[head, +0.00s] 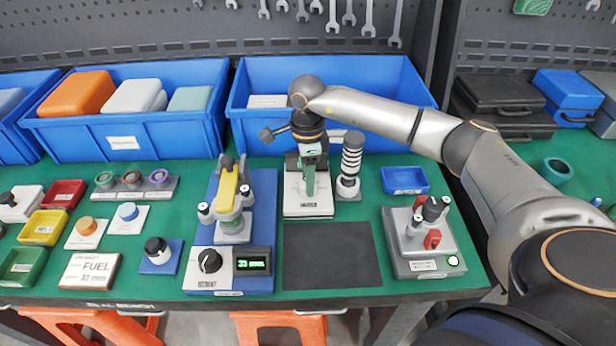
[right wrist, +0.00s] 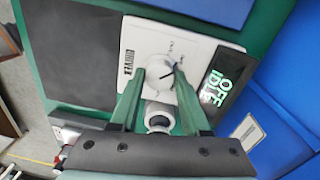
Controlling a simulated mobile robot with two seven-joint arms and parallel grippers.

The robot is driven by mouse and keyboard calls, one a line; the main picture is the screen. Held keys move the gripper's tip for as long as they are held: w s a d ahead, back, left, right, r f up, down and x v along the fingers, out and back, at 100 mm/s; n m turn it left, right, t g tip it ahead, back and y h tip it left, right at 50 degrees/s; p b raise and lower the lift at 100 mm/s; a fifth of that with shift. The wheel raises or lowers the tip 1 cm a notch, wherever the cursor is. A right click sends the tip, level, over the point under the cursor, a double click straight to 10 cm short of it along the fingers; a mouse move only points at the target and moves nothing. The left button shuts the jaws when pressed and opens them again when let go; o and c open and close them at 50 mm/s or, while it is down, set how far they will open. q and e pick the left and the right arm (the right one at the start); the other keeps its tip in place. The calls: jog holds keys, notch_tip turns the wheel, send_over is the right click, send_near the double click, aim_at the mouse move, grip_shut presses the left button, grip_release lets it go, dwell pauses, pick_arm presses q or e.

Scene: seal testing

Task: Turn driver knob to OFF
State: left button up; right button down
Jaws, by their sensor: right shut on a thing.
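The driver unit (head: 308,205) is a white box standing behind the dark mat in the head view. In the right wrist view its white top (right wrist: 135,45) carries a "DRIVER" label, a pale round knob (right wrist: 163,88) with a dark pointer line, and a dark display (right wrist: 217,90) with green text that seems to read OFF and IDLE. My right gripper (head: 309,192) reaches down onto the unit from above. In the right wrist view its green fingers (right wrist: 160,76) stand on either side of the knob, shut on it. My left gripper is not in view.
A black-and-white ringed post (head: 351,160) stands right beside the unit. A blue-based instrument (head: 218,235) with a yellow part stands to the left, and a grey box with a red part (head: 425,240) to the right. The dark mat (head: 332,255) in front is clear. Blue bins (head: 260,120) stand behind.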

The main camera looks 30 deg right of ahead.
dwell(0.3)
jog(key=shift+c, duration=1.9)
grip_release()
jog(key=shift+r, duration=0.1)
notch_tip(320, 180, up, 12)
jog(key=shift+w+r, duration=0.2)
jog(key=shift+w, duration=0.05)
jog(key=shift+d, duration=0.1)
